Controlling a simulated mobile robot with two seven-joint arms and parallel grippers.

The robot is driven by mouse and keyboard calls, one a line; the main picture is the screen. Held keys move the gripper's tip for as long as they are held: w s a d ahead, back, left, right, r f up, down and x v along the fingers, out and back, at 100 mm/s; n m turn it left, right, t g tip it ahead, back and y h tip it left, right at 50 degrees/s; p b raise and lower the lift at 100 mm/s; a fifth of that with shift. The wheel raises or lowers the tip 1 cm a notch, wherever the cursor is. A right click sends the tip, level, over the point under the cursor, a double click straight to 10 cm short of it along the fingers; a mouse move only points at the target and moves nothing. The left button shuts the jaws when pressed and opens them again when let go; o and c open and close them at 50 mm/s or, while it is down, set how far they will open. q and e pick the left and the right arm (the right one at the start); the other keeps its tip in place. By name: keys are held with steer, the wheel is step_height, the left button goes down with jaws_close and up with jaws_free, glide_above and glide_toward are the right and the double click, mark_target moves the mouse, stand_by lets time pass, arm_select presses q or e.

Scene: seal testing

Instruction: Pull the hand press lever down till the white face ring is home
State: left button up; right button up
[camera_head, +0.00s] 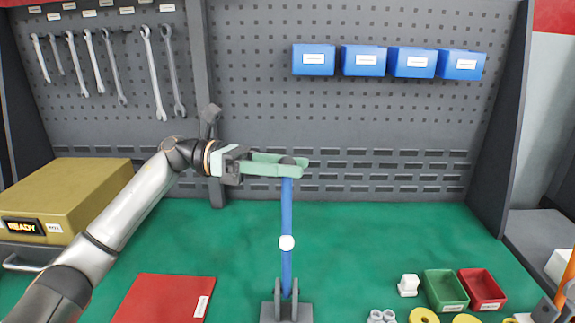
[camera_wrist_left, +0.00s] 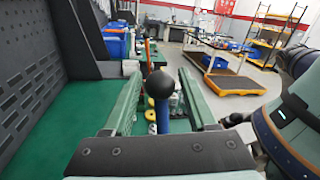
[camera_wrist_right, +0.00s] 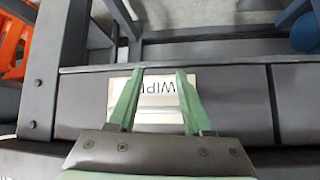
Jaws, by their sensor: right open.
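The hand press lever (camera_head: 286,210) is a blue bar standing nearly upright above a grey base (camera_head: 286,310), with a round white piece (camera_head: 286,242) partway along it. My left gripper (camera_head: 290,166) is at the lever's top, with its green fingers either side of the black ball knob (camera_wrist_left: 160,84). In the left wrist view the fingers are open, with gaps beside the knob. My right gripper (camera_wrist_right: 155,82) is open and empty, away over a white "WIP…" labelled item (camera_wrist_right: 160,88). I cannot make out the white face ring in the press.
A red mat (camera_head: 165,298) lies left of the press, and an olive box (camera_head: 75,195) reading READY stands behind it. Right are a white block (camera_head: 408,285), a green bin (camera_head: 445,289), a red bin (camera_head: 482,288) and yellow rings (camera_head: 423,315). Green mat behind the press is clear.

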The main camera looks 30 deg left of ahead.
arm_select(q)
jaws_close()
stand_by(1.1)
